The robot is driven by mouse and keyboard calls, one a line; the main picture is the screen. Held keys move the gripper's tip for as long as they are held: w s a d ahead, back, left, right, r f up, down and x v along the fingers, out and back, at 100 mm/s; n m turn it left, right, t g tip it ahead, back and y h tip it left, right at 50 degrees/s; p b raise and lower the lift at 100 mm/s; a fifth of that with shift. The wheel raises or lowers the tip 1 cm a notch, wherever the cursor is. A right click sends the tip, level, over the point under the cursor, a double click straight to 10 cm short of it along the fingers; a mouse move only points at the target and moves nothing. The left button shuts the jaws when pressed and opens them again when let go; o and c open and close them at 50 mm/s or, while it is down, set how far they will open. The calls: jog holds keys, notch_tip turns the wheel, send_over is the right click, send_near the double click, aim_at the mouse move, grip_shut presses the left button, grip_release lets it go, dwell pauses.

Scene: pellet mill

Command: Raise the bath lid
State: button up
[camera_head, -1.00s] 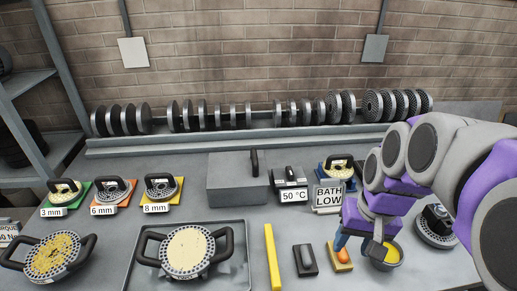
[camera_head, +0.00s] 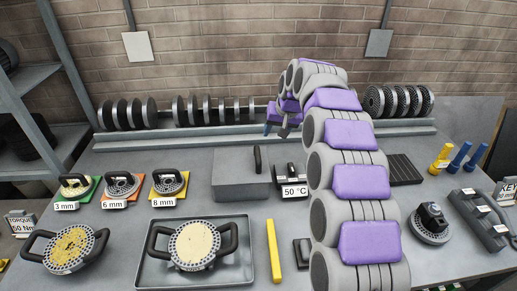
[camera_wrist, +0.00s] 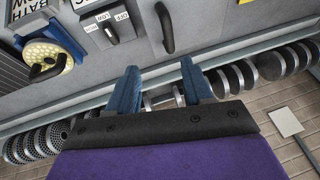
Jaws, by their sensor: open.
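The bath is a grey box (camera_head: 238,182) on the middle of the bench, and its lid lies flat and closed on top. A black upright handle (camera_head: 257,159) stands on the lid near its right side; in the wrist view the handle (camera_wrist: 165,27) shows at the top, beyond the fingertips. My gripper (camera_head: 277,121) is raised behind and a little right of the bath, apart from the handle. In the wrist view its two blue fingers (camera_wrist: 160,82) are spread with nothing held between them.
A small control box labelled 50 °C (camera_head: 292,184) stands right of the bath. A metal tray (camera_head: 150,266) with a round die lies in front. Dark rollers (camera_head: 212,108) line the back rail. My arm covers the bench right of the control box.

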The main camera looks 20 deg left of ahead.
aim_at(258, 153)
jog(key=x, duration=0.6)
jog(key=w+a+x, duration=0.1)
jog(key=x, duration=0.5)
jog(key=a+r+x, duration=0.1)
jog(key=x, duration=0.5)
jog(key=shift+w+a+f+p, duration=0.2)
jog(key=shift+w+a+p, duration=0.05)
jog(key=shift+p, duration=0.15)
grip_shut()
